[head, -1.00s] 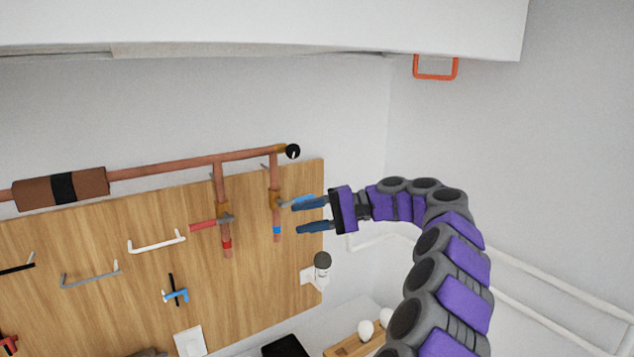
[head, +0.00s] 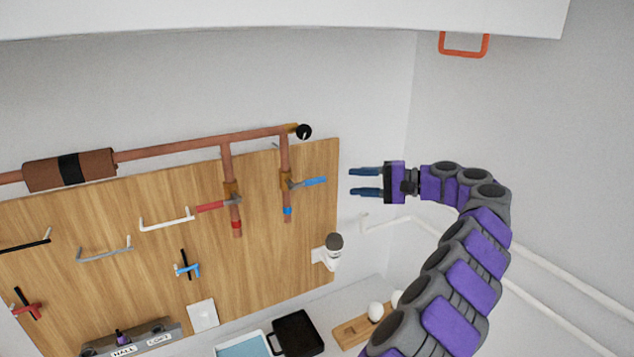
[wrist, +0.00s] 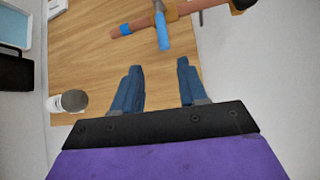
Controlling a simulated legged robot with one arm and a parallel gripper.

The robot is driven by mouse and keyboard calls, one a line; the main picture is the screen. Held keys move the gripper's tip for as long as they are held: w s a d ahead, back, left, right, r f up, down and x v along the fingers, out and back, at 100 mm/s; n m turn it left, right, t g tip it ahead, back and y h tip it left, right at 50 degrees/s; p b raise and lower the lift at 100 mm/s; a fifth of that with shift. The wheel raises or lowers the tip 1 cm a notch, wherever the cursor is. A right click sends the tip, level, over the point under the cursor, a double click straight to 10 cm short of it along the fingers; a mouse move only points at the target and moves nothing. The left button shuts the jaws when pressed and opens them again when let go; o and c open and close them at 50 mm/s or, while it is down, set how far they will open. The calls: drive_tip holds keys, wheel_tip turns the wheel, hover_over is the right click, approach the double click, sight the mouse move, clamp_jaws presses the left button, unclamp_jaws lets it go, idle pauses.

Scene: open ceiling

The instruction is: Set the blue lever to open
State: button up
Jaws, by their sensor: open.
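The blue lever (head: 314,182) sits on the right-hand copper drop pipe (head: 286,196), which has a blue band low on it. The lever sticks out to the right, crosswise to the pipe and tilted slightly up. In the wrist view the blue lever (wrist: 162,33) points toward me from the pipe (wrist: 135,26). My gripper (head: 352,182) is open and empty, right of the lever's free end with a small gap. In the wrist view the gripper's fingers (wrist: 160,66) lie either side of the lever's line, short of its tip.
A red lever (head: 217,206) crosses the left drop pipe. A horizontal copper pipe (head: 190,142) runs above, ending in a black round piece (head: 303,132). A white fixture with a dark cap (head: 333,246) stands at the wooden board's (head: 130,285) right edge. White pipes (head: 570,275) run along the right wall.

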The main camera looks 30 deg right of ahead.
sight(319, 181)
drive_tip(key=w+a, duration=0.2)
drive_tip(key=a, duration=0.1)
drive_tip(key=w+a, duration=0.2)
drive_tip(key=a, duration=0.2)
drive_tip(key=w+a, duration=0.2)
drive_tip(key=a, duration=0.2)
drive_tip(key=shift+w+a+f+p, duration=0.2)
drive_tip(key=shift+w+f+p, duration=0.05)
drive_tip(key=shift+f+p, duration=0.05)
drive_tip(key=shift+w+d, duration=0.1)
drive_tip(key=shift+w, duration=0.1)
drive_tip(key=d, duration=0.4)
drive_tip(key=shift+d+f, duration=0.3)
drive_tip(key=shift+d, duration=0.05)
drive_tip(key=shift+c, duration=0.2)
drive_tip(key=shift+a, duration=0.15)
drive_tip(key=shift+c, duration=0.7)
drive_tip(key=a, duration=0.3)
drive_tip(key=shift+a+r, duration=0.25)
drive_tip(key=shift+a, duration=0.05)
drive_tip(key=c, duration=0.4)
drive_tip(key=shift+a, duration=0.1)
clamp_jaws()
drive_tip(key=shift+s+d, duration=0.1)
drive_tip(key=shift+d, duration=0.3)
